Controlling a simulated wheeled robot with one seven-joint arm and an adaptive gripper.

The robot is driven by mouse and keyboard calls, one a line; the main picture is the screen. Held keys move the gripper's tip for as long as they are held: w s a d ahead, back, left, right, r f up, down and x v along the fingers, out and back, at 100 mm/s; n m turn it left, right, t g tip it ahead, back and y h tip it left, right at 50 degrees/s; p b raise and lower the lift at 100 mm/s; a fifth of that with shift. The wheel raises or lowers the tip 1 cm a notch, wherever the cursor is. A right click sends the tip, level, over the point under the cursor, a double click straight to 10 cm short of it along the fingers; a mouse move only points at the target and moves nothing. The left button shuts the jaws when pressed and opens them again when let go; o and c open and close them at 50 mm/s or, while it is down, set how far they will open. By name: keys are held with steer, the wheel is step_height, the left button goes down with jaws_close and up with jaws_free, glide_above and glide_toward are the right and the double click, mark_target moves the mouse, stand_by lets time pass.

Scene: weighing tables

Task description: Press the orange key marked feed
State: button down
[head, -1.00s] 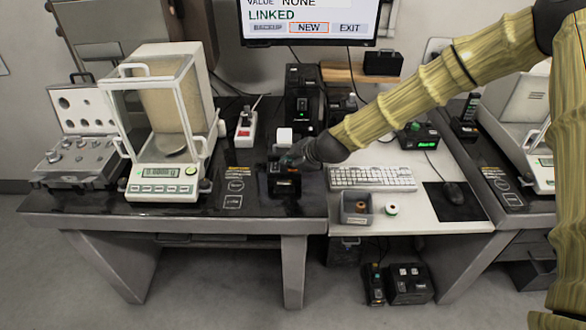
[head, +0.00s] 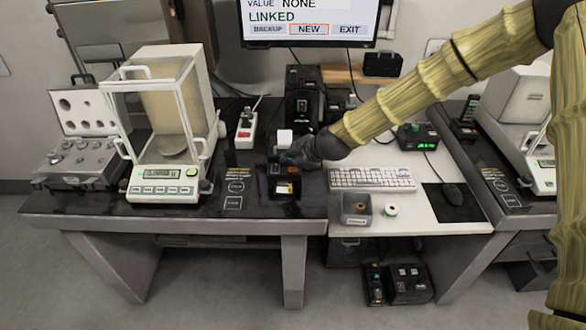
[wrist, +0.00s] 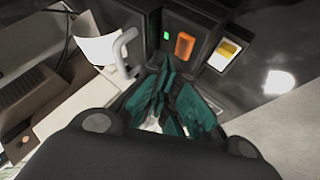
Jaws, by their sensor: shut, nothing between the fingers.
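The orange key (wrist: 184,45) stands out from the top of a small dark device in the wrist view. It also shows in the head view (head: 294,163), close to my fingertips. The dark device (head: 269,186) sits near the front of the left table. A white and yellow piece (wrist: 223,55) shows in its front opening; a small green light (wrist: 166,35) is beside the key. My gripper (head: 289,158) is shut and empty, just behind the key. In the wrist view its teal fingers (wrist: 176,108) appear apart from the key. The lettering on the key is too small to read.
A white cup-like object (wrist: 98,45) with a grey handle stands close to my fingers. A balance (head: 165,185) is to the left; a keyboard (head: 372,178) and a grey bin (head: 356,218) are to the right. The table front before the device is clear.

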mark_target(291, 170)
steer(key=shift+r+p, duration=1.4)
steer(key=shift+r, duration=1.1)
